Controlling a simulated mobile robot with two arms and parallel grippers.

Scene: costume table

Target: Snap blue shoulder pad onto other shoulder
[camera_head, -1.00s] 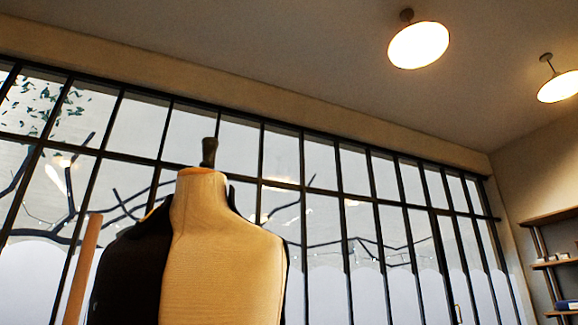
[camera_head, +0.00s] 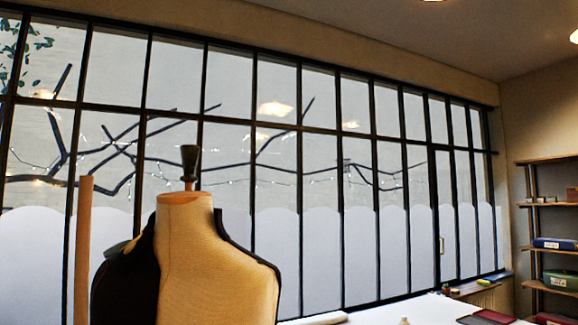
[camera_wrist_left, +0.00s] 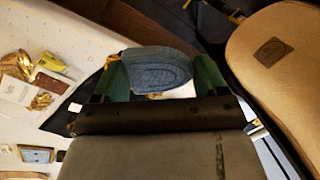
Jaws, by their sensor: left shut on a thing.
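My left gripper (camera_wrist_left: 160,75) has green fingers, which are shut on the blue shoulder pad (camera_wrist_left: 155,62), a thick, curved, textured piece. It is held above the table, beside the dress form (camera_wrist_left: 280,60), which stands at the right of the left wrist view. In the head view, the beige dress form (camera_head: 220,265) has a dark garment (camera_head: 125,280) over its left half, and its right shoulder shows bare beige cloth with a dark edge behind. A small dark patch lies at the garment's left shoulder; I cannot tell what it is. Neither gripper shows in the head view.
A white table (camera_head: 385,314) with a dark red item (camera_head: 492,317) lies right of the form. A wooden pole (camera_head: 83,250) stands left of it. Shelves (camera_head: 545,205) are at far right. In the wrist view, the pale tabletop (camera_wrist_left: 60,30) holds gold trinkets and cards.

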